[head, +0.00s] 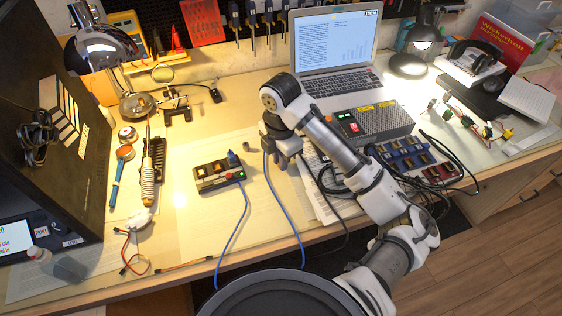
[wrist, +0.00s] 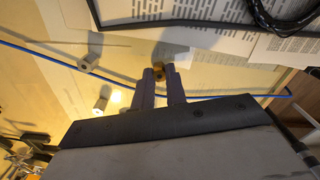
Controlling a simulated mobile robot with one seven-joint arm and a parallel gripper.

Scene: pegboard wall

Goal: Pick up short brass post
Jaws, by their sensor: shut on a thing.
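The short brass post (wrist: 158,67) is a small brownish-gold piece between the tips of my gripper's two fingers in the wrist view. My gripper (wrist: 161,75) is shut on it. The fingers cover much of the post's sides. In the head view my gripper (head: 284,163) points down over the middle of the desk, left of the grey control box. The post cannot be made out there. Whether it touches the desk is hard to tell.
A black switch block (head: 218,173) with a blue cable stands left of my gripper. The grey control box (head: 366,123) and laptop (head: 333,50) stand right and behind. Paper sheets and black cables lie nearby.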

